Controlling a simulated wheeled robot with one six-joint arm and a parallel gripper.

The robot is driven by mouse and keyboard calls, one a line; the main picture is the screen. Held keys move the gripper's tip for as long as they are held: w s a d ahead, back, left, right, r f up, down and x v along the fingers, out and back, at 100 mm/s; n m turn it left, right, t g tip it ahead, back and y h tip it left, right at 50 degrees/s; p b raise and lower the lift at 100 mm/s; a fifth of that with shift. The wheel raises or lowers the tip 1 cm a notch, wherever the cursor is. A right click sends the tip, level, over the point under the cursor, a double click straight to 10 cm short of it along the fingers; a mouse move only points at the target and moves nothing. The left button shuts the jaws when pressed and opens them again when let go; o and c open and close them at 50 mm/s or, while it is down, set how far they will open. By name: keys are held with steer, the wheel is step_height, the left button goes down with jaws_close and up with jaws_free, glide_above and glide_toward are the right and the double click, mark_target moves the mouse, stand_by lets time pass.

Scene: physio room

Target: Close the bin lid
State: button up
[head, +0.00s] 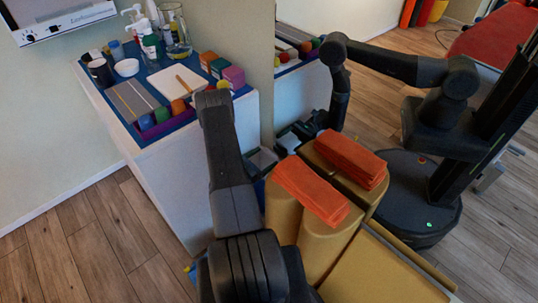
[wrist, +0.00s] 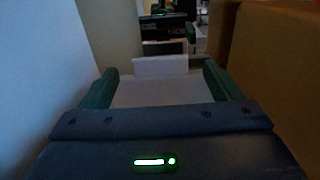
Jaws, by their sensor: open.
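My gripper (wrist: 160,72) is open in the wrist view, its two dark green fingers spread left and right. A pale flat panel (wrist: 163,92) lies between and beneath the fingers, with a lighter upright panel (wrist: 160,66) behind it; they look like parts of the bin, but I cannot tell which is the lid. Nothing is visibly held, and contact cannot be made out.
The white cabinet (head: 170,185) stands left, its blue top crowded with bottles, cups and blocks. Yellow rolls (head: 325,245) with folded orange towels (head: 310,190) stand close on the right. A mirror behind reflects my arm and base. Wooden floor is clear at lower left.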

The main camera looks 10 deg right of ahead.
mark_target(271, 153)
steer(key=shift+x, duration=1.6)
